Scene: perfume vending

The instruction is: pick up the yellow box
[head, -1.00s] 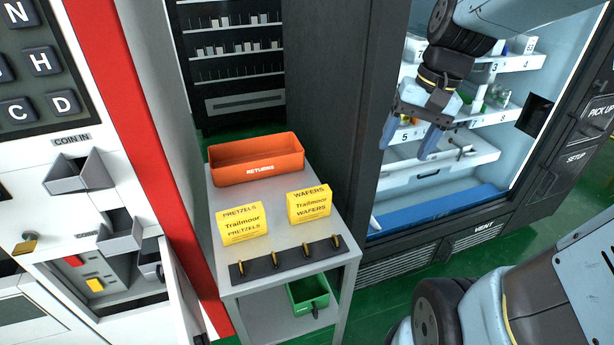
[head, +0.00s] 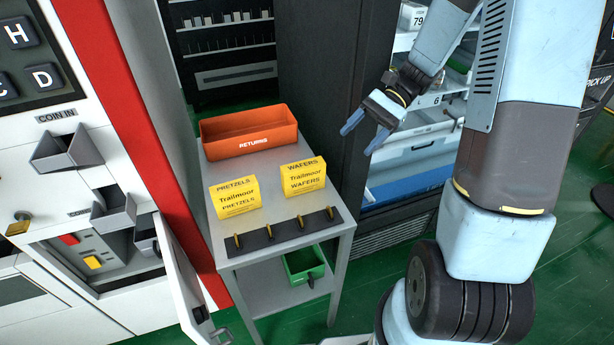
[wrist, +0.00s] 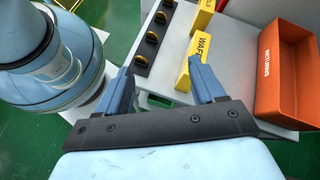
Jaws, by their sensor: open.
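Two yellow boxes stand upright on the grey cart top (head: 287,208). The left one is the pretzels box (head: 234,197), labelled Trailmoor Pretzels. The right one is the wafers box (head: 303,177), labelled Trailmoor Wafers. My gripper (head: 361,140) is open and empty, to the right of the wafers box and above it, apart from both boxes. In the wrist view, the wafers box (wrist: 197,48) shows beyond my gripper (wrist: 161,82), near the right finger. Part of the pretzels box (wrist: 202,17) shows behind it.
An orange returns bin (head: 250,142) sits at the back of the cart. A black strip with several yellow-tipped pegs (head: 285,233) lies along its front edge. A green bin (head: 304,266) is on the lower shelf. An open-fronted vending cabinet (head: 412,165) stands at right.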

